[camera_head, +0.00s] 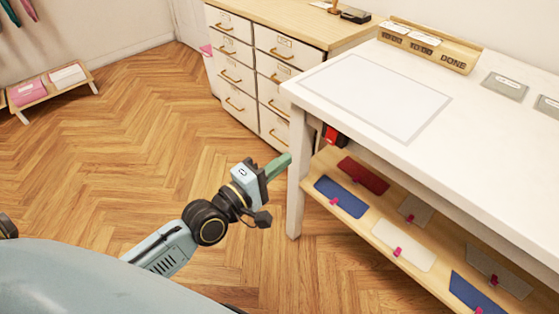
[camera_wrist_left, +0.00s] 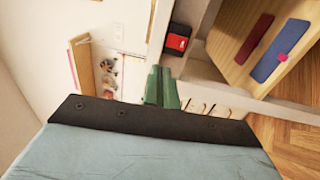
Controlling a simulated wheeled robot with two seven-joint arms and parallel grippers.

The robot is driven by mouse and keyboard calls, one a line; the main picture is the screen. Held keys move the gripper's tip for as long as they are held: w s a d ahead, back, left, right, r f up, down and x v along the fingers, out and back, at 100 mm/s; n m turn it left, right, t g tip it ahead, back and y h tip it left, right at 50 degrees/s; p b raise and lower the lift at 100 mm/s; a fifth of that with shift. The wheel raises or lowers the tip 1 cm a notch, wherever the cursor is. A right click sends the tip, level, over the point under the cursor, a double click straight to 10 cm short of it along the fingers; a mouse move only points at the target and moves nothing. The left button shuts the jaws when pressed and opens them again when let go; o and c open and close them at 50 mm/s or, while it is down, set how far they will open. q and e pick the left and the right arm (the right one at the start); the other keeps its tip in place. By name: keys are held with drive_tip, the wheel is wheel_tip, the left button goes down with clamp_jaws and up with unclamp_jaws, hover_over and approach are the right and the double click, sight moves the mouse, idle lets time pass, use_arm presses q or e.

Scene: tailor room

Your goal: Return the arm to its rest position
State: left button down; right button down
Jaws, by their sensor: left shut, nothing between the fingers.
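My left gripper (camera_head: 279,166) is in the lower middle of the head view, its arm coming in from the lower left. Its green fingers are shut together with nothing between them and point up and right, near the front left leg of the white table. In the left wrist view the shut fingers (camera_wrist_left: 162,88) show at the centre, above the dark edge of the wrist. My right gripper is not in view.
The white table (camera_head: 450,135) stands at right, with a wooden lower shelf (camera_head: 375,216) holding several coloured pieces. A drawer cabinet (camera_head: 253,70) stands behind. A low wooden stand (camera_head: 48,98) is at far left. The wooden floor at left is clear.

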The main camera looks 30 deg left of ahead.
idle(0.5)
